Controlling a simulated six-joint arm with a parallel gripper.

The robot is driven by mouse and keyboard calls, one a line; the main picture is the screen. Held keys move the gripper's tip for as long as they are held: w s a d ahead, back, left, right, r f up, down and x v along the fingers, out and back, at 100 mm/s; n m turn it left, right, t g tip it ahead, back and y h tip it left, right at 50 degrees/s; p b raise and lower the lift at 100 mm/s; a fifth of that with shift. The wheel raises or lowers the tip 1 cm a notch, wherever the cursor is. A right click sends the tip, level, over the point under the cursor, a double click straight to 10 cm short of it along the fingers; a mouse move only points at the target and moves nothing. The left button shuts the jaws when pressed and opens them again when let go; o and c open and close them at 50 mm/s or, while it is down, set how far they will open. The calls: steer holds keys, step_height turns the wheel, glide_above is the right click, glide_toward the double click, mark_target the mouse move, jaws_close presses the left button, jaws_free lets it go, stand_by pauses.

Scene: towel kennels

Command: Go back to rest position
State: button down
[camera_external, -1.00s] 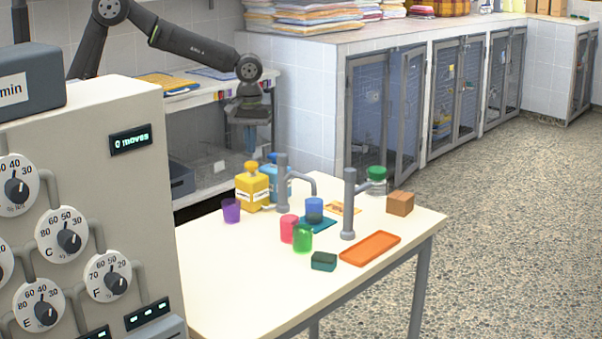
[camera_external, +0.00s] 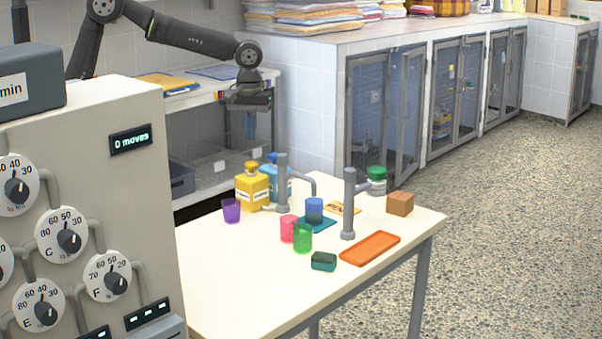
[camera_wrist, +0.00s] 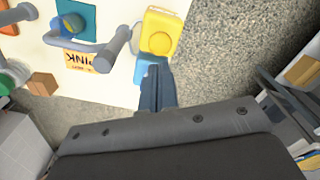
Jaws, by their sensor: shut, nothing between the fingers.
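In the wrist view the yellow bottle (camera_wrist: 160,32) lies beyond the fingertips.
The table (camera_external: 225,280) holds a purple cup (camera_external: 231,210), pink cup (camera_external: 288,227), green cup (camera_external: 303,238), blue cup (camera_external: 314,209), grey posts (camera_external: 348,205), orange tray (camera_external: 370,248) and brown block (camera_external: 400,203). A dial panel (camera_external: 90,200) fills the left foreground.

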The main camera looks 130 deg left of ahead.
mark_target(249, 163)
step_height(249, 163, down, 7)
stand_by(0.3)
stand_by(1.7)
steer(key=c, duration=1.6)
jaws_free()
steer(key=shift+d, duration=0.1)
steer(key=o, duration=0.4)
steer(key=shift+d+m, duration=0.15)
steer(key=shift+m, duration=0.15)
steer(key=o, duration=1.1)
steer(key=shift+d+f+m+h, duration=0.25)
steer(key=shift+d+m+h, duration=0.55)
steer(key=shift+d+m, duration=0.2)
steer(key=shift+c, duration=0.2)
steer(key=shift+o, duration=0.7)
steer(key=shift+d+m, duration=0.3)
steer(key=w+a+r+n+y, duration=0.1)
steer(key=w+a+r+n, duration=0.3)
steer(key=w+r+n, duration=0.35)
steer(key=w+a+r+n, duration=0.4)
steer(key=r+n, duration=0.4)
steer(key=r, duration=0.3)
step_height(249, 163, down, 10)
steer(key=shift+w+d+t, duration=0.3)
steer(key=shift+w+t, duration=0.05)
steer(key=shift+t, duration=0.05)
